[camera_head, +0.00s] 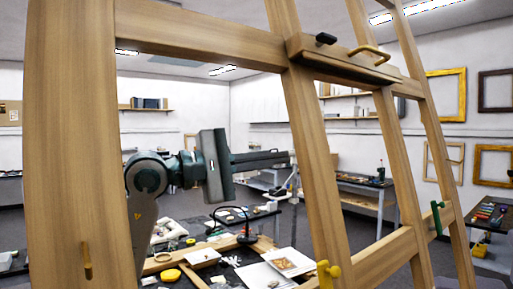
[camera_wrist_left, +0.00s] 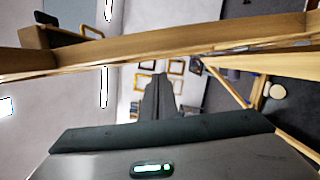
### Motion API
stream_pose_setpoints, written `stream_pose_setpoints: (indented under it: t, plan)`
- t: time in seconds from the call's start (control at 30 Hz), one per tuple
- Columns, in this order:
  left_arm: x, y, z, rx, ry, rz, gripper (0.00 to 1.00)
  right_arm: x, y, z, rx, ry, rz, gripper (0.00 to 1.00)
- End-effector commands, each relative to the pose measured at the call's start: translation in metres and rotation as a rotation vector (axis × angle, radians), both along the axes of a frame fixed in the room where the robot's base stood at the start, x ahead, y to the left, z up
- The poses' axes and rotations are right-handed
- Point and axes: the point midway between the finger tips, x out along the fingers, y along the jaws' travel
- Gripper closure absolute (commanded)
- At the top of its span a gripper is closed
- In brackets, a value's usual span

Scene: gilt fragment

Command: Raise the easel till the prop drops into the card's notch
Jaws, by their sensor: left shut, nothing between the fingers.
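A large wooden easel-like frame (camera_head: 72,130) fills the foreground of the head view, with tall posts and crossbars. Its upper ledge (camera_head: 340,62) carries a black knob and a brass handle. A wooden beam (camera_wrist_left: 200,45) also crosses the wrist view. My left gripper (camera_head: 288,157) is behind the frame in the head view, between two posts. Its fingers are shut and empty, pointing right; they also show shut in the wrist view (camera_wrist_left: 158,80). A white card (camera_head: 290,262) with a picture lies on the table behind. I cannot make out a prop or notch. My right gripper is not in view.
A cluttered worktable (camera_head: 175,235) behind the frame holds cards, a yellow object (camera_head: 171,275) and a small lamp (camera_head: 246,236). The posts and crossbars stand close around my left arm. Benches (camera_head: 365,185) and wall frames (camera_head: 446,95) are farther back.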

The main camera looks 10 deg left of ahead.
Motion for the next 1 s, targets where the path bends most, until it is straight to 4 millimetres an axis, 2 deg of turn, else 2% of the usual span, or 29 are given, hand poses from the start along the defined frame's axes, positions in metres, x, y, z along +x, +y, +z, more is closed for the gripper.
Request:
stream_pose_setpoints:
  t: [0.03, 0.1, 0.4, 0.77, 1.0]
  plan:
    - [-0.005, -0.005, 0.006, 0.0, 0.001, -0.003, 1.0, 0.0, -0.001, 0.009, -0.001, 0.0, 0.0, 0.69]
    - [-0.009, -0.009, 0.007, 0.0, 0.0, -0.002, 1.0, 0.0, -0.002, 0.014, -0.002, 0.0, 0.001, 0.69]
    - [-0.018, -0.017, 0.007, -0.001, 0.001, 0.0, 1.0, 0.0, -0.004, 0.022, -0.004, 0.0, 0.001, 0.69]
    - [-0.019, -0.018, 0.007, 0.001, -0.001, 0.0, 1.0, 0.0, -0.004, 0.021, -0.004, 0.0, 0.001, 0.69]
    - [-0.033, -0.031, 0.011, 0.018, -0.022, -0.002, 1.0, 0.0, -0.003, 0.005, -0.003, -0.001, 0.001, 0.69]
